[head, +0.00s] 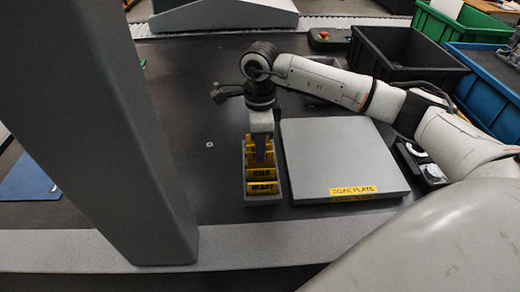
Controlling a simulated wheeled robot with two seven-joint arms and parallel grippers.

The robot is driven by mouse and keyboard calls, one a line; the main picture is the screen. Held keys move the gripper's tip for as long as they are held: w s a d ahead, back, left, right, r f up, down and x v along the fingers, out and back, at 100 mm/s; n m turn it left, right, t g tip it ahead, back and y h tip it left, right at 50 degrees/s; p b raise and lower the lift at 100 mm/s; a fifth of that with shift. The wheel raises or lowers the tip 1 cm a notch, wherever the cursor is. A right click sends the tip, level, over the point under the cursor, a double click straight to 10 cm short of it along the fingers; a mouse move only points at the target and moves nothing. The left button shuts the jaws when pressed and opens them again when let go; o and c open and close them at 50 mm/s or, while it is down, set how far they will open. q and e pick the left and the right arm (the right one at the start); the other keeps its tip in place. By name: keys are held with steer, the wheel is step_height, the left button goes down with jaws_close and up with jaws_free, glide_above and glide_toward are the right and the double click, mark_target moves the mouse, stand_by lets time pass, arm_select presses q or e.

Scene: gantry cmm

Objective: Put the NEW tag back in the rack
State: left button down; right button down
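The rack (249,200) is a narrow grey holder on the dark table, left of the soak plate. Several yellow tags (262,188) with black lettering stand in it one behind another. The lettering is too small to read surely, so I cannot tell which one is the NEW tag. My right gripper (262,150) points straight down over the back part of the rack, among the tags. Its fingertips are partly hidden, and I cannot tell whether they hold a tag. My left gripper is not in view.
The flat grey soak plate (340,150) lies close to the right of the rack. A thick grey column (100,130) rises at left. Black (400,50), green (460,25) and blue (490,85) bins stand at back right. The table left of the rack is clear.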

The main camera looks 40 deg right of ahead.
steer(key=shift+f, duration=0.25)
steer(key=shift+f+b, duration=0.35)
steer(key=shift+b, duration=0.05)
steer(key=c, duration=1.9)
jaws_free()
steer(key=shift+o, duration=0.3)
steer(key=shift+o, duration=0.8)
steer(key=shift+r, duration=0.15)
